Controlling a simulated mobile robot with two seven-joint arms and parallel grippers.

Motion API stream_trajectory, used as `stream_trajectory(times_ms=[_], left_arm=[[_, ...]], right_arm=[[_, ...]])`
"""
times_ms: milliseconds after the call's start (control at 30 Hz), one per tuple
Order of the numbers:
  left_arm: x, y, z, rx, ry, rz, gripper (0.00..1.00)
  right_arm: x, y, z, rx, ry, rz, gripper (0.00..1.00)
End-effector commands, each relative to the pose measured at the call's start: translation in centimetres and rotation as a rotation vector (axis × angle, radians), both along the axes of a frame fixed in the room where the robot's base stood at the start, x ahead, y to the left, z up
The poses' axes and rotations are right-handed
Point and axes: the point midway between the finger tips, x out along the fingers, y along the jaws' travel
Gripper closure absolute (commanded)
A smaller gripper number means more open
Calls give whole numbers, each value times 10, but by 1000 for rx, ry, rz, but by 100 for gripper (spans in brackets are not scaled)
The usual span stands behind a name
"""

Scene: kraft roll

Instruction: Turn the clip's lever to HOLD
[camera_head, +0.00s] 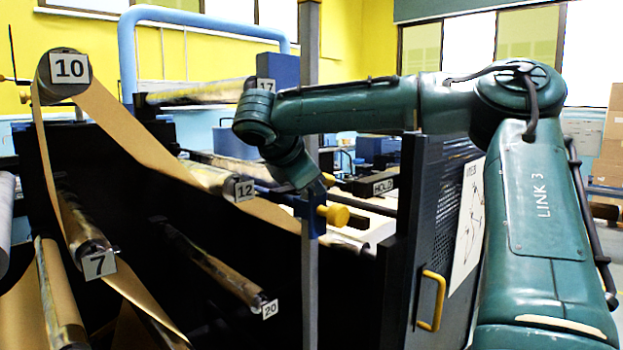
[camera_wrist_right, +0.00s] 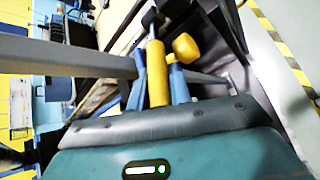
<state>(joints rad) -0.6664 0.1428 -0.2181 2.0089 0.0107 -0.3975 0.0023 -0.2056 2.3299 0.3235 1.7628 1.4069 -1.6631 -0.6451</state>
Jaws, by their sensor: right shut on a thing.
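The blue clip (camera_head: 309,216) sits on the upright grey post (camera_head: 310,265), with a yellow knob (camera_head: 336,214) sticking out to its right. In the right wrist view, a yellow bar (camera_wrist_right: 157,75), which looks like the clip's lever, runs away from my palm, beside the round yellow knob (camera_wrist_right: 186,47). Blue clip parts (camera_wrist_right: 179,88) show behind it. My right gripper (camera_head: 316,192) reaches down to the clip from above and is shut on the lever; its fingertips are hard to make out. My left gripper is out of view.
Brown paper (camera_head: 140,140) runs over numbered rollers, including roller 10 (camera_head: 62,72) and roller 12 (camera_head: 212,177), left of the post. A dark panel with a yellow handle (camera_head: 431,300) stands right of the clip. Floor with striped tape (camera_wrist_right: 290,62) shows in the wrist view.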

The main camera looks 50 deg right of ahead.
Motion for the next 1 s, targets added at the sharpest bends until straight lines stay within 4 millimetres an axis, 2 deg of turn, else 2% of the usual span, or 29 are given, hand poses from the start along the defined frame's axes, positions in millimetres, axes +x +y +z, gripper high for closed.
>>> stream_trajectory(times_ms=[233, 267, 500, 800, 1000], left_arm=[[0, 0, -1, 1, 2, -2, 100], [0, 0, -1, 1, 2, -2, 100], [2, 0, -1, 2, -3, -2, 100], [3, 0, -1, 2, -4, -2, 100], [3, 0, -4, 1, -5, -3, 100]], right_arm=[[-1, 0, -3, -3, 14, 2, 100], [-1, 0, -3, -3, 14, 2, 79], [-1, 0, -2, -2, 10, 1, 60], [-1, 2, 0, -2, 7, 1, 59], [-4, 24, 17, -5, 5, 2, 59]])
